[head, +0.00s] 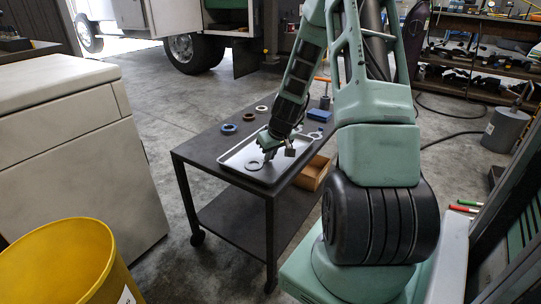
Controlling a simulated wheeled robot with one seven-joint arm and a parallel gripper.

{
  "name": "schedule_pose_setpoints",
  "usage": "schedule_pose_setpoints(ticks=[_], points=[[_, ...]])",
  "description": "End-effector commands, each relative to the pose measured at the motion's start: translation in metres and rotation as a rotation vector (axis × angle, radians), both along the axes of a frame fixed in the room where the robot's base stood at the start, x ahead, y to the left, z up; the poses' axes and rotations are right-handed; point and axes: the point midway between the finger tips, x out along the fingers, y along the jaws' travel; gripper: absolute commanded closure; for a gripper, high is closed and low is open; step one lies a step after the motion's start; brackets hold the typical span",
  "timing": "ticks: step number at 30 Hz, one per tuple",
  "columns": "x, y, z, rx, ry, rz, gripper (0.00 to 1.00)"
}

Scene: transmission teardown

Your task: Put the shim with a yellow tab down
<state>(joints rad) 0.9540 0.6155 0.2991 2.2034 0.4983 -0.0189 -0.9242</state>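My gripper (270,155) reaches down over a shallow light-grey tray (236,157) on a dark wheeled table. A dark ring (254,165) is in the tray area just below and left of my fingertips. I cannot tell whether it touches the fingers or the tray floor. No yellow tab can be made out on it at this size, so I cannot tell whether it is the shim. The fingers are too small to show whether they are open or shut. My arm hides part of the tray's far side.
On the dark table (203,148) behind the tray lie a blue ring (228,129), a tan ring (261,108) and a blue block (319,115). An open cardboard box (312,173) is below the tabletop at right. A yellow bin (60,265) and pale cabinet stand left.

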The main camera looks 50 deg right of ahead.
Motion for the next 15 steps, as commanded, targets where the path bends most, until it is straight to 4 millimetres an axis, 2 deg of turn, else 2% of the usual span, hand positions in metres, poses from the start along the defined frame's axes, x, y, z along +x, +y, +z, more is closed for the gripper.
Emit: schedule_pose_setpoints(ticks=[3,5,6,15], points=[[0.0000,0.0000,-0.0041,0.000,0.000,0.000,1.00],[0.0001,0.0000,-0.0030,0.000,0.000,-0.001,0.85],[0.0000,0.0000,-0.0028,0.000,0.000,-0.001,0.74],[0.0000,0.0000,-0.0015,0.000,0.000,0.000,0.74]])
